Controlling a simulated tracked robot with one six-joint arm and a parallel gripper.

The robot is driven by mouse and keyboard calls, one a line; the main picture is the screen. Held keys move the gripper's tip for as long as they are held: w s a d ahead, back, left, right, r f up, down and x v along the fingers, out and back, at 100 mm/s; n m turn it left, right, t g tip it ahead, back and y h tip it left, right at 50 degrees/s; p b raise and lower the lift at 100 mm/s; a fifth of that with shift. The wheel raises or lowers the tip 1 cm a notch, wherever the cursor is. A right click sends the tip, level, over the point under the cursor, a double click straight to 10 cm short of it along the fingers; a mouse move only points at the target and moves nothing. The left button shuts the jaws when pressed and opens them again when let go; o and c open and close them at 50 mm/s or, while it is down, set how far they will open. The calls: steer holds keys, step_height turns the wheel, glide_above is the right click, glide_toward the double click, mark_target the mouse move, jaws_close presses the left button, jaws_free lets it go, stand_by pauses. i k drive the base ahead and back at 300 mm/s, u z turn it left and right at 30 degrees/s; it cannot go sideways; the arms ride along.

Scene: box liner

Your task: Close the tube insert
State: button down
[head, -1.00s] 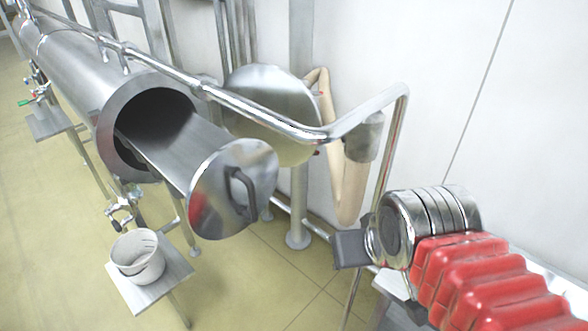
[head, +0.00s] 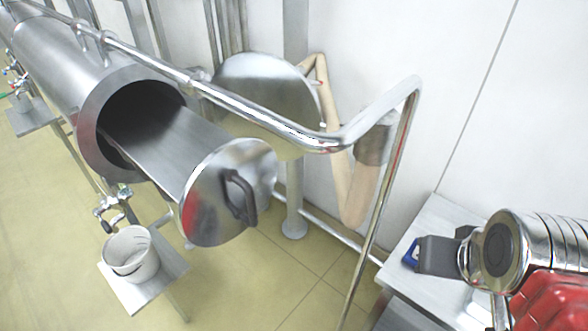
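The tube insert (head: 178,150) is a grey metal tray sticking out of the open end of a large steel tube (head: 92,125). Its round, shiny end plate (head: 207,205) stands well clear of the tube's rim. A dark curved handle (head: 240,197) is on the front of that plate. My gripper (head: 425,255) is at the lower right, to the right of the end plate and apart from it. I see the gripper side-on as a dark grey block, and its fingers cannot be told apart. The tray's far end is hidden in the dark tube.
A shiny rail (head: 262,118) runs along the tube and bends down between the insert and my gripper. A round metal door (head: 268,88) stands open behind it. A white bucket (head: 130,255) sits on a small shelf at lower left. A grey table (head: 440,222) is at right.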

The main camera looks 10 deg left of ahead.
mark_target(219, 183)
steer(key=z, duration=0.15)
steer(key=k, duration=1.3)
steer(key=u, duration=1.45)
steer(key=i, duration=1)
steer(key=u, duration=0.05)
